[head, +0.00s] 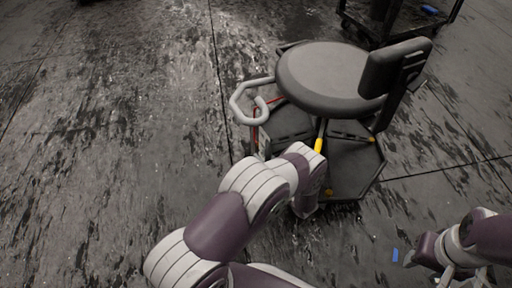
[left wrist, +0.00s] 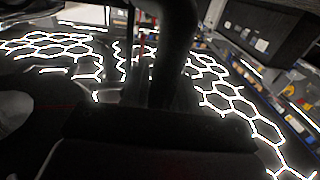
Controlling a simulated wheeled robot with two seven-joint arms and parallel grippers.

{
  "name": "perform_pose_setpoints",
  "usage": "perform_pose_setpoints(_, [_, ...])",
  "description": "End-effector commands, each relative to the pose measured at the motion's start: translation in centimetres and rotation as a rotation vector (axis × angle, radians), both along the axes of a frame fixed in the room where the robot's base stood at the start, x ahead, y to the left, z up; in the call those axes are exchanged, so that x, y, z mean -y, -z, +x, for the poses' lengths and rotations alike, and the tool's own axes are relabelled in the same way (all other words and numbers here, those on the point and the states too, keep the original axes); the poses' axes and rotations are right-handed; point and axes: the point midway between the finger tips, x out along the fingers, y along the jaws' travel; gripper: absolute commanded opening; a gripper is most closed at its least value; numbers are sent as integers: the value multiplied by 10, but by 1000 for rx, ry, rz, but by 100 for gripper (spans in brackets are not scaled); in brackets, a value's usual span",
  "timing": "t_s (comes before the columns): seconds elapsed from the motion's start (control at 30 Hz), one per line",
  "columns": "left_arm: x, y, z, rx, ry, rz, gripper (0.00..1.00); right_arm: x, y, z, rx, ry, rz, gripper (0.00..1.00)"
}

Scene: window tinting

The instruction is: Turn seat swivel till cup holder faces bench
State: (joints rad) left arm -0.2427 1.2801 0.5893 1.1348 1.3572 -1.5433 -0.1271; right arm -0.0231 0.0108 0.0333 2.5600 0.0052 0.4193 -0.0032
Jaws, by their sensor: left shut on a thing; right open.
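The swivel seat (head: 325,78) is a round grey stool with a dark backrest (head: 396,66) at its right, on a dark base (head: 350,165). A pale grey looped bracket (head: 240,100), probably the cup holder, sticks out from its left side. My left arm reaches in from below; its gripper (head: 308,195) is at the front of the base, below the seat, shut on part of the seat unit. Its fingers and the gripped part are hidden. The left wrist view shows a dark post (left wrist: 172,55) close up. My right gripper (head: 430,262) is open and empty at the lower right.
A dark frame (head: 385,18) with a blue item (head: 429,9) stands behind the seat; I cannot tell whether it is the bench. The stained floor (head: 110,120) at left is clear.

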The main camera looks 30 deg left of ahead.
Motion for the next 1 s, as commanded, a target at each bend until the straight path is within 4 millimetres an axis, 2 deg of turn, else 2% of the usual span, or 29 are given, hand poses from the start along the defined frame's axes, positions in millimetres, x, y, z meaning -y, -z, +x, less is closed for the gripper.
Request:
perform_pose_setpoints(0.03, [1, 2, -10, -16, -16, 8, 0, 0, -2, 0, 0, 0, 0, 43])
perform_pose_setpoints(0.2, [13, 3, -16, -19, -17, 9, 0, 0, -4, 0, 0, 0, 0, 43])
perform_pose_setpoints(0.73, [18, 5, -19, -21, -20, 9, 0, 0, -4, 0, 0, 0, 0, 43])
perform_pose_setpoints(0.77, [18, 5, -19, -22, -20, 9, 34, 0, -4, 0, 0, 0, 0, 43])
perform_pose_setpoints(0.8, [18, 5, -18, -22, -19, 8, 48, 0, -4, 0, 0, 0, 0, 43])
perform_pose_setpoints(1.0, [20, 3, -15, -14, -15, 5, 48, 0, -4, 0, 0, 0, 0, 43])
